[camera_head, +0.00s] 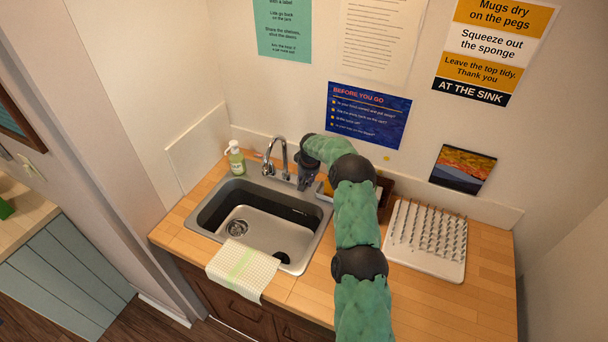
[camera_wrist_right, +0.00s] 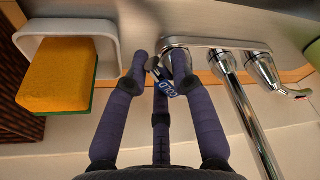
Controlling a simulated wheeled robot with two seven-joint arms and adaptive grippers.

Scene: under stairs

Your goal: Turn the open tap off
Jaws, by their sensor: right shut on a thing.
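The chrome tap (camera_head: 283,150) stands at the back rim of the sink (camera_head: 212,232), with its curved spout over the basin. In the right wrist view its spout (camera_wrist_right: 250,125) runs down the picture between two handles. My right gripper (camera_head: 306,178) is at the right side of the tap. In the right wrist view my right gripper (camera_wrist_right: 160,70) has its dark fingers closed around the handle with the blue marker (camera_wrist_right: 166,90), which they partly hide. The other handle (camera_wrist_right: 266,72) is free. I cannot make out whether water runs. My left gripper is out of view.
A soap bottle (camera_head: 235,158) stands left of the tap. A yellow and green sponge (camera_wrist_right: 58,72) sits in a white holder close beside my right gripper. A white peg rack (camera_head: 428,262) is to the right. A checked cloth (camera_head: 243,268) hangs over the front edge.

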